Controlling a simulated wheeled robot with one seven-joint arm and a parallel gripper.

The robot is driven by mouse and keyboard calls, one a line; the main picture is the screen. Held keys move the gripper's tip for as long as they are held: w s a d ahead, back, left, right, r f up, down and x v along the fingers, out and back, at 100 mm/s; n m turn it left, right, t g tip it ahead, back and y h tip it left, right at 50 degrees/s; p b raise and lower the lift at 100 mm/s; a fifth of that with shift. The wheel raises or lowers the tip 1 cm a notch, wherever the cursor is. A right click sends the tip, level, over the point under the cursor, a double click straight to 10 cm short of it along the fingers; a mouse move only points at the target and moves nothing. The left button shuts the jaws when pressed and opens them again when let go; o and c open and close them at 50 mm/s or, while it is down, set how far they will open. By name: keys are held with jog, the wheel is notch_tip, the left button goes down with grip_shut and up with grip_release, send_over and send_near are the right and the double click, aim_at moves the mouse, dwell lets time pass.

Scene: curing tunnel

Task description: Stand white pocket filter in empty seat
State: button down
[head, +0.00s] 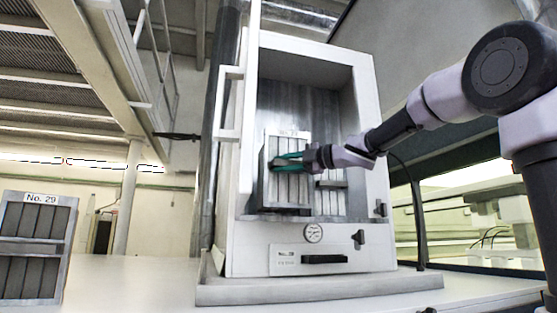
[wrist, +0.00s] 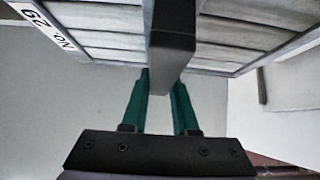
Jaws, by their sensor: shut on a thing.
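My gripper (head: 277,162) reaches into the open white cabinet, its green fingers shut on the crossbar of a pocket filter (head: 291,188). This filter has a grey frame, pale upright pockets and a number label at its top. It looks upright or nearly so; I cannot tell whether its foot touches the cabinet floor. In the wrist view the fingers (wrist: 163,85) close on the dark bar, with the filter's pale pockets (wrist: 100,22) and "No. 29" label beyond. A second pale filter (head: 331,202) stands inside to the right, partly hidden. I cannot make out an empty seat.
Another filter labelled No. 29, with greyer pockets (head: 30,278), stands at the far left. The white bench (head: 135,285) between them is clear.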

jog(key=w+a, duration=0.2)
jog(key=w, duration=0.5)
jog(key=w+a, duration=0.2)
jog(key=w, duration=0.6)
jog(key=shift+a, duration=0.4)
jog(key=shift+f, duration=0.7)
jog(key=c, duration=0.6)
grip_release()
jog(key=shift+f, duration=0.15)
jog(key=v, duration=1)
jog(key=shift+s+d+r, duration=0.2)
jog(key=shift+s+d, duration=0.05)
jog(key=shift+d, duration=0.05)
